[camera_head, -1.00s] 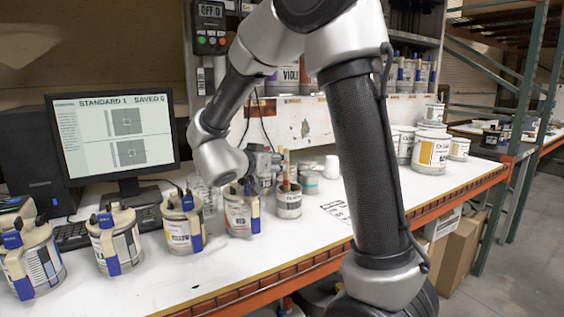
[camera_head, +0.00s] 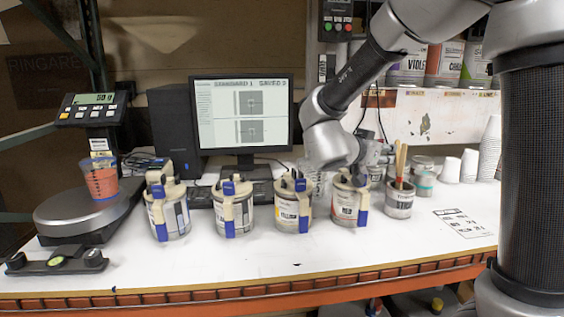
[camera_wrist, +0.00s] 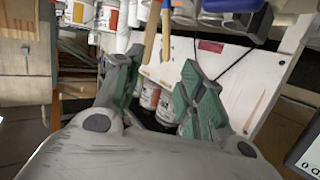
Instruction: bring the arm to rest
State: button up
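My arm reaches in from the upper right in the head view, over the back of the white bench. My gripper (camera_head: 378,156) points right, behind the red-labelled can (camera_head: 350,200) and next to a can holding wooden sticks (camera_head: 399,196). Its fingers are partly hidden there. In the wrist view its two green-grey fingers (camera_wrist: 163,68) stand apart, with nothing held between them. Small cans (camera_wrist: 158,100) show beyond the gap, and wooden sticks (camera_wrist: 150,38) pass near the fingertips.
Several clamped cans (camera_head: 234,208) stand in a row across the bench (camera_head: 330,252). A scale (camera_head: 75,208) bears a cup of red liquid (camera_head: 100,180) at left. A monitor (camera_head: 243,115) stands behind. White cups (camera_head: 490,148) and a printed sheet (camera_head: 463,222) are at right.

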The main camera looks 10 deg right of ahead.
jog(key=w+a+r+n+t+y, duration=0.35)
jog(key=r+n+t+y, duration=0.2)
jog(key=y, duration=0.25)
jog(key=s+a+n+g+y, duration=0.1)
jog(key=s+a+n+y, duration=0.2)
jog(key=s+y, duration=0.25)
jog(key=s+d+f+n+g, duration=0.1)
jog(key=s+d+f+g, duration=0.1)
jog(key=s, duration=0.6)
jog(key=s+d+f+g+h, duration=0.1)
jog(key=s+d+f+g, duration=0.2)
jog(key=s, duration=0.5)
jog(key=s+d+f+n+g, duration=0.1)
jog(key=s+d+f+g, duration=0.2)
jog(key=s, duration=0.5)
jog(key=shift+s+d+f+n+g, duration=0.15)
jog(key=shift+d+n+g, duration=0.2)
jog(key=shift+d+g, duration=0.4)
